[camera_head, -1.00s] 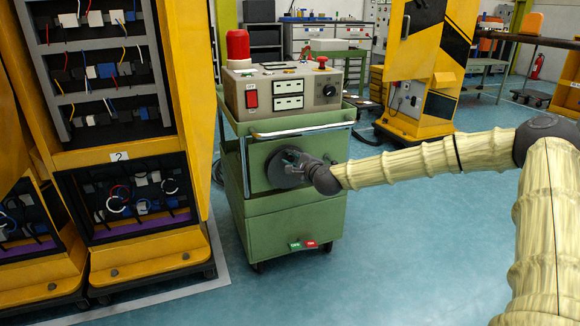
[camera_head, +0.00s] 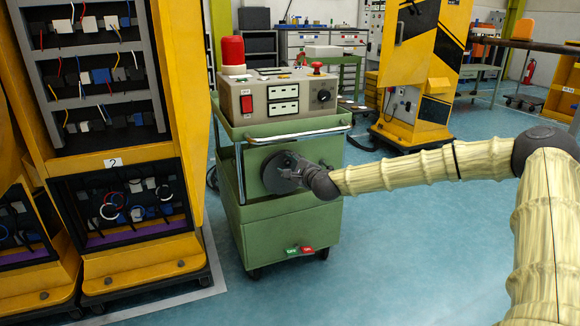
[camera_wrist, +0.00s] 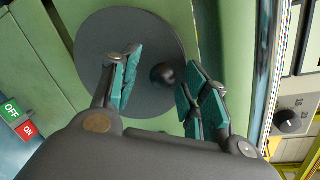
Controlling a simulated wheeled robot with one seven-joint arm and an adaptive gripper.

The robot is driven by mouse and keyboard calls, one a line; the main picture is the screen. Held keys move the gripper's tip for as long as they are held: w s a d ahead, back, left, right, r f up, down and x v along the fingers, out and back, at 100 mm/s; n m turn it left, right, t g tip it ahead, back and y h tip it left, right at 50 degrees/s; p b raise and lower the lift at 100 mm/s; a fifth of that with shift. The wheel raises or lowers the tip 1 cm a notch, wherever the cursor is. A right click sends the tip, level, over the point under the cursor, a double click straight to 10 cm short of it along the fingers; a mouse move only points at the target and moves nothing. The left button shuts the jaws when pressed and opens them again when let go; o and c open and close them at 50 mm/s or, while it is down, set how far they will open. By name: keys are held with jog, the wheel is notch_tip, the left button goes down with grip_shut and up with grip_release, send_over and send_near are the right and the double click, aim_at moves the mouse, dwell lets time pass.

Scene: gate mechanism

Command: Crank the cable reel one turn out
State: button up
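The cable reel is a dark grey disc (camera_head: 277,178) on the front of a green cart (camera_head: 285,220). In the wrist view the disc (camera_wrist: 92,42) fills the upper middle, with a round dark crank knob (camera_wrist: 162,75) standing out from its face. My gripper (camera_wrist: 165,92) is open, with one teal-padded finger on each side of the knob. Gaps show on both sides of the knob, and it looks nearer the right finger. In the head view my gripper (camera_head: 295,173) is in front of the disc and hides part of it; the knob cannot be made out there.
A control box (camera_head: 283,98) with a red lamp (camera_head: 232,52) tops the cart, above a metal rail (camera_head: 298,135). Green and red OFF/ON switches (camera_head: 299,250) sit low on the cart. A yellow cabinet (camera_head: 178,100) stands close left. Floor is clear at front right.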

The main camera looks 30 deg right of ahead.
jog(key=s+r, duration=0.2)
jog(key=s, duration=0.9)
jog(key=shift+s, duration=0.4)
dwell(0.3)
